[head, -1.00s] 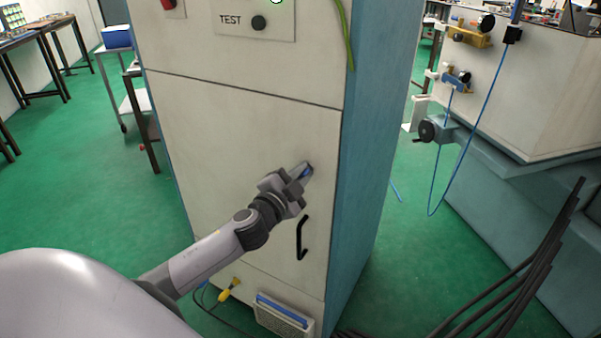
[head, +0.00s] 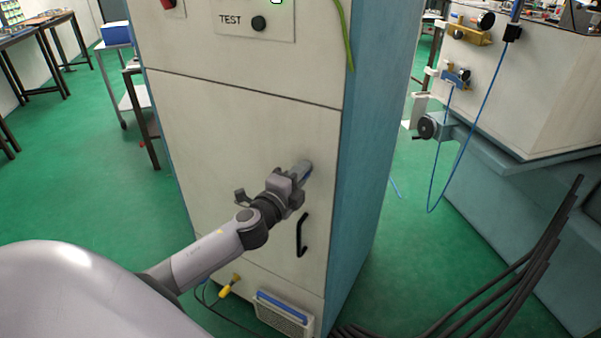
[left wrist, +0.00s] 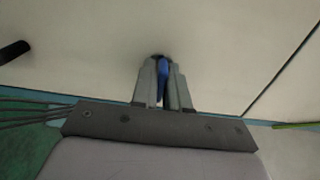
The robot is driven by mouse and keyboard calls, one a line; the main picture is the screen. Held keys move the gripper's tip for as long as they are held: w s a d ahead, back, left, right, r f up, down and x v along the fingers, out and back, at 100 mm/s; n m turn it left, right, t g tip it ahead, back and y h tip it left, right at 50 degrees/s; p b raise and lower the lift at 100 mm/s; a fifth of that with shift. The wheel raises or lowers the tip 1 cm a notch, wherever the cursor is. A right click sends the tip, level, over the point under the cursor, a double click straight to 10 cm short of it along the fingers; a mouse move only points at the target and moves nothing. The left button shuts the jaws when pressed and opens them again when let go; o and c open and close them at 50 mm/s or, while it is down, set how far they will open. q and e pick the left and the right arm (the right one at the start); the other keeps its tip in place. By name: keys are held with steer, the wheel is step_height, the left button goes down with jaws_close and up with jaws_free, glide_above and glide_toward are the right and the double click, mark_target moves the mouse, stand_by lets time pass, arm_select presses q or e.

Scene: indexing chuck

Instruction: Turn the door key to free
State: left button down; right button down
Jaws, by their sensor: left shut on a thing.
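The door key shows as a blue grip (left wrist: 163,80) between the fingers in the left wrist view, at the face of the cream cabinet door (head: 225,145). My left gripper (head: 303,170) is shut on the key, with its fingertips close to the door above the black handle. The left wrist view shows the two grey fingers (left wrist: 163,85) on either side of the blue grip. A dark round spot on the door lies just behind the key's far end. In the head view the gripper hides most of the key. My right gripper is in neither view.
A black door handle (head: 301,236) stands out just below the gripper. A TEST panel with a black knob (head: 259,23) is above.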

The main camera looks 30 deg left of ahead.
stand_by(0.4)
arm_select(q)
steer(key=c, duration=1.2)
jaws_free()
steer(key=shift+s+d+b, duration=0.15)
steer(key=shift+s+b, duration=0.1)
steer(key=shift+s, duration=1.55)
steer(key=shift+s+d+b, duration=0.15)
steer(key=shift+s+b, duration=0.05)
steer(key=shift+s, duration=1.55)
steer(key=s+d+f+n+g+h, duration=0.1)
steer(key=s+d+f+n+g, duration=0.1)
steer(key=s+d+f+n, duration=0.2)
steer(key=s+d+f+n+g+h, duration=0.1)
steer(key=s+d+f+n+g, duration=0.2)
steer(key=s+f, duration=0.6)
steer(key=s+d+f+n+g+h, duration=0.1)
steer(key=s+d+f+n+g, duration=0.1)
steer(key=s+d+f+n, duration=0.4)
steer(key=shift+s+d+f+n+g+h, duration=0.15)
steer(key=shift+s+d+f+n+h, duration=0.1)
steer(key=shift+f+n, duration=0.35)
steer(key=shift+s+d+f+n+g+h, duration=0.1)
steer(key=shift+s+f+n+g+h, duration=0.1)
steer(key=shift+f+n, duration=0.4)
